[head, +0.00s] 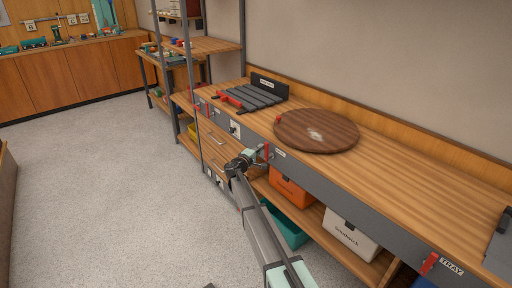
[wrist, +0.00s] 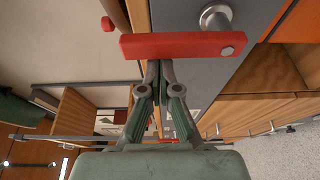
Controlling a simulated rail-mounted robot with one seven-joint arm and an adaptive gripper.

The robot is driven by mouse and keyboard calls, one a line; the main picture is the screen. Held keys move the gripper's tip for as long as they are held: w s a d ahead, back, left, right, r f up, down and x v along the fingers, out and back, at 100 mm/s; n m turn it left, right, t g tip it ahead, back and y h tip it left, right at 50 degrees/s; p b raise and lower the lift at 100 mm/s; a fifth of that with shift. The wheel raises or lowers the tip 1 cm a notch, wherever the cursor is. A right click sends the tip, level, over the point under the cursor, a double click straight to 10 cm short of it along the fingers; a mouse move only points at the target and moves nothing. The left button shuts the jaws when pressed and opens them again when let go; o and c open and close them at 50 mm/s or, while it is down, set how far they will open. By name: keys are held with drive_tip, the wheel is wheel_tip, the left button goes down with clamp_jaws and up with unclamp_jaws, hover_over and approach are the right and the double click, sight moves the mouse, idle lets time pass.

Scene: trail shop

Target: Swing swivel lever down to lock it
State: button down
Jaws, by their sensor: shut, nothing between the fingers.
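The red swivel lever (head: 267,152) is on the grey front strip of the bench, below the round wooden turntable (head: 318,131). It stands roughly upright in the head view. In the wrist view the lever (wrist: 175,46) is a red bar across the picture, with a screw near its right end. A round metal knob (wrist: 216,17) sits beside it on the grey strip. My gripper (head: 258,151) is shut and empty. In the wrist view its fingertips (wrist: 160,64) lie right at the lever's lower edge; I cannot tell whether they touch it.
A red peg (head: 278,119) stands at the turntable's edge. A grey rack with a red handle (head: 252,96) is further left on the bench. Orange (head: 291,192) and white (head: 350,237) bins are on the shelf below. Another red lever (head: 429,263) is by the TRAY label. The floor is clear.

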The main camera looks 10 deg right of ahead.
drive_tip(key=shift+s+d+f+m+b, duration=0.2)
drive_tip(key=shift+s+d+m+b, duration=0.1)
drive_tip(key=shift+b, duration=0.8)
